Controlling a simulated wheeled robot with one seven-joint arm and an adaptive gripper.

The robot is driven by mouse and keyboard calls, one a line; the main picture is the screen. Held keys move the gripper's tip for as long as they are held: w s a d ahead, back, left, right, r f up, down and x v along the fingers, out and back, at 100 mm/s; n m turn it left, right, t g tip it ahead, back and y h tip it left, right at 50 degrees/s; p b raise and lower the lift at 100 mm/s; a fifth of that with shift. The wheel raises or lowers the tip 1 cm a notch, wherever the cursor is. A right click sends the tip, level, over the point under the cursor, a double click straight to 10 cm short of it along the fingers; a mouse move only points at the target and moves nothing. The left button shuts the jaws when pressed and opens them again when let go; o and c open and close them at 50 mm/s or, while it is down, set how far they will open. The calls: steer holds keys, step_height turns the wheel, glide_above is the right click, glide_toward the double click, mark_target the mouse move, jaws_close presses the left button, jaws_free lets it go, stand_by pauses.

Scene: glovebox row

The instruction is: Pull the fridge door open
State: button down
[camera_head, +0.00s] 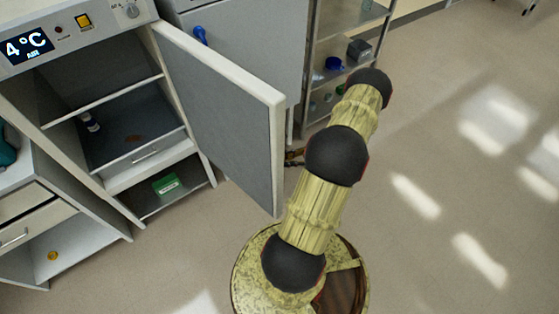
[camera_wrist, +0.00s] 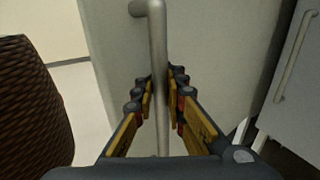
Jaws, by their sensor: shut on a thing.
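The fridge (camera_head: 60,40) stands at the upper left in the head view, with a 4°C display on its front. Its door (camera_head: 225,105) is swung wide open toward me, and the inside with its shelves shows. In the wrist view the door's outer face (camera_wrist: 108,50) carries a vertical grey bar handle (camera_wrist: 158,80). My gripper (camera_wrist: 162,88) has its fingers on both sides of this handle and is shut on it. In the head view the gripper is mostly hidden behind the door and my arm.
A small bottle (camera_head: 90,121) lies inside the fridge. A green box (camera_head: 166,184) sits on the shelf below. A grey cabinet (camera_head: 245,45) and a metal rack (camera_head: 345,65) with small items stand right of the fridge. Open floor (camera_head: 440,190) lies to the right.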

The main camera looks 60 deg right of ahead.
steer(key=shift+s+a+f, duration=0.1)
steer(key=shift+s, duration=0.1)
steer(key=c, duration=2.1)
jaws_free()
steer(key=shift+s, duration=0.15)
steer(key=shift+c, duration=0.2)
steer(key=o, duration=0.3)
steer(key=v, duration=1.2)
